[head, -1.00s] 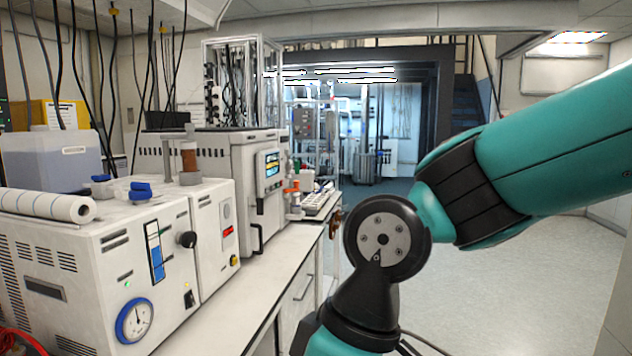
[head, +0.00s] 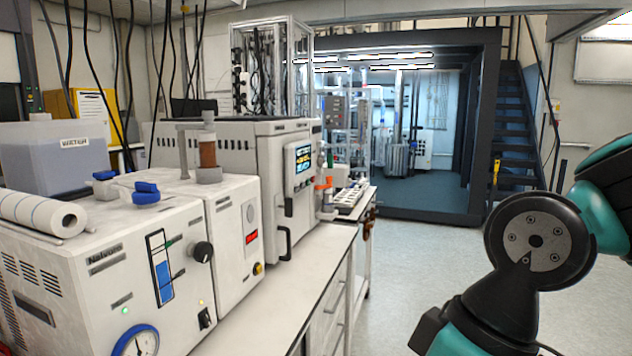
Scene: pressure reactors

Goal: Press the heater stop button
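No button in view can be read as the heater stop button. A white box unit (head: 224,259) on the bench has a red display (head: 251,238) and a small yellow-and-dark knob or button (head: 258,269) low on its front; its label is too small to read. Behind it stands a larger white machine (head: 270,190) with a lit screen (head: 303,158) and a dark handle. My arm's teal and black links fill the lower right, apart from these units. My gripper is outside the view.
The white bench top (head: 300,265) is clear along its front edge. A unit with a round blue gauge (head: 137,342) and a black knob (head: 203,252) stands at the left. Open floor (head: 415,250) lies right of the bench.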

